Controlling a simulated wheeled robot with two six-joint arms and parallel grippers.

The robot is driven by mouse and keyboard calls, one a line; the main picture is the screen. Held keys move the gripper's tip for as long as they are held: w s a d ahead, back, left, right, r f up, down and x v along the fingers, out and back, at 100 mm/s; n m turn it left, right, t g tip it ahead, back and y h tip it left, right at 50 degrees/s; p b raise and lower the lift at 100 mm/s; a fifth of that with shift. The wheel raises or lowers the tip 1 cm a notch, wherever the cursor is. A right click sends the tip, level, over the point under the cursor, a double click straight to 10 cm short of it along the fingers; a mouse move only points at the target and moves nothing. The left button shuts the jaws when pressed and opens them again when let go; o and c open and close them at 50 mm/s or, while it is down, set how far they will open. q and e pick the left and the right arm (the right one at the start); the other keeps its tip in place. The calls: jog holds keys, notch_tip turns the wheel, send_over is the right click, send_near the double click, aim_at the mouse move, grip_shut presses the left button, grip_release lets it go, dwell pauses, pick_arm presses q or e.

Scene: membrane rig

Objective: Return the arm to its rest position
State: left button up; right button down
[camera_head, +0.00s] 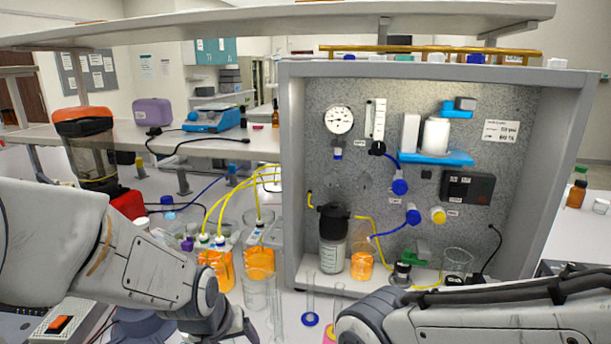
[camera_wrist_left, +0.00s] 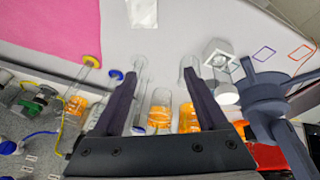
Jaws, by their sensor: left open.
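My left arm (camera_head: 140,262) comes in from the left in the head view, bent downward. Its dark left gripper (camera_head: 238,326) is at the bottom edge, near the glassware in front of the rig, and is partly cut off. In the left wrist view the two dark fingers of the left gripper (camera_wrist_left: 160,82) are spread apart, with nothing held. Beakers of orange liquid (camera_wrist_left: 160,108) show beyond and between the fingers. My right arm (camera_head: 480,318) crosses the bottom right of the head view; its gripper is out of frame.
The grey membrane rig (camera_head: 292,180) stands centre right. Orange-filled beakers (camera_head: 259,260), an empty beaker (camera_head: 256,292) and a blue-based cylinder (camera_head: 310,318) crowd beside the left gripper. A shelf (camera_head: 300,22) spans overhead. A pink mat (camera_wrist_left: 40,30) lies at upper left in the wrist view.

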pick_arm(q)
jog(key=s+a+f+m+g+y, duration=0.1)
jog(key=s+a+f+m+g, duration=0.15)
jog(key=s+a, duration=0.3)
jog(key=s+d+r+m+g, duration=0.1)
jog(key=s+d+r+m, duration=0.2)
jog(key=s+d, duration=0.3)
jog(key=s+d+r+m+g+h, duration=0.1)
jog(key=s+d+r+m, duration=0.1)
jog(key=s+d+m, duration=0.2)
jog(key=s+d, duration=0.3)
jog(key=shift+d+r, duration=0.3)
jog(key=shift+r, duration=0.1)
